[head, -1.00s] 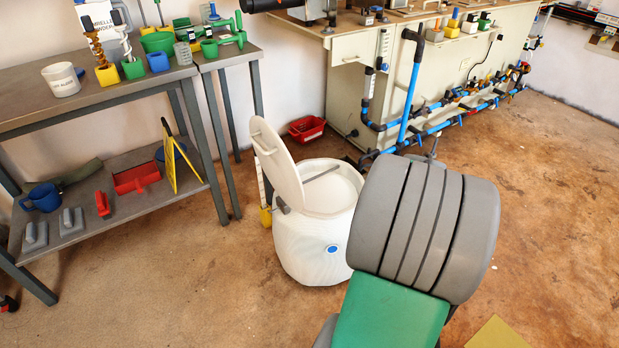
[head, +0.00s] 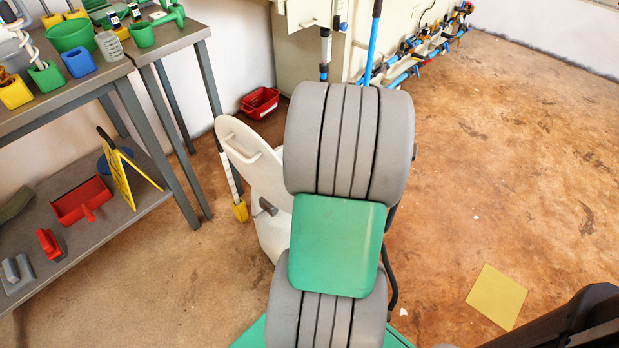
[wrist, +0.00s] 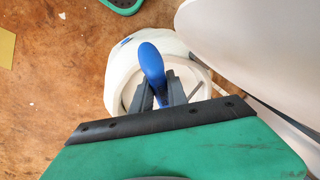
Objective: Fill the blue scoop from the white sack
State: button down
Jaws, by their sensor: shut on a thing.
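The white sack (head: 272,236) stands on the floor in the head view, wide and round, largely hidden behind my arm. Its pale lid (head: 238,145) is tilted up at its left. In the wrist view the sack (wrist: 118,85) lies below my gripper, with part of its round rim showing. My gripper (wrist: 158,82) is shut on the blue scoop (wrist: 151,60), whose rounded blue end points up between the fingers. The scoop's bowl and any contents are hidden. I cannot tell whether the scoop is inside the sack or above it. My gripper is hidden in the head view.
A metal bench (head: 95,92) with pots and tools stands at the left; its lower shelf holds a red dustpan (head: 82,200). A red tray (head: 259,102) lies behind the sack. Open brown floor with a yellow square (head: 496,296) is at the right.

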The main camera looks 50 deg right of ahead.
jog(key=shift+a+r+p, duration=0.1)
jog(key=shift+p, duration=0.25)
jog(key=shift+w+d+f+g+y+b, duration=0.15)
jog(key=shift+w+d+f+g+y, duration=0.15)
jog(key=shift+f, duration=0.9)
jog(key=shift+w+d+f+g+y+b, duration=0.1)
jog(key=shift+w+d+f+g+y, duration=0.25)
jog(key=shift+f, duration=0.9)
jog(key=shift+w+f+g+y+b, duration=0.2)
jog(key=shift+f+g, duration=0.25)
jog(key=shift+f, duration=0.75)
notch_tip(320, 180, down, 6)
jog(key=t+h+b, duration=0.2)
jog(key=b, duration=0.3)
jog(key=shift+s+t, duration=0.1)
jog(key=shift+t, duration=0.2)
jog(key=shift+a+r+p, duration=0.1)
jog(key=shift+r+p, duration=0.45)
jog(key=shift+r+t+p, duration=0.25)
jog(key=shift+t+p, duration=0.05)
jog(key=shift+r+t+h+p, duration=0.55)
jog(key=shift+r+p, duration=0.25)
jog(key=shift+r, duration=0.85)
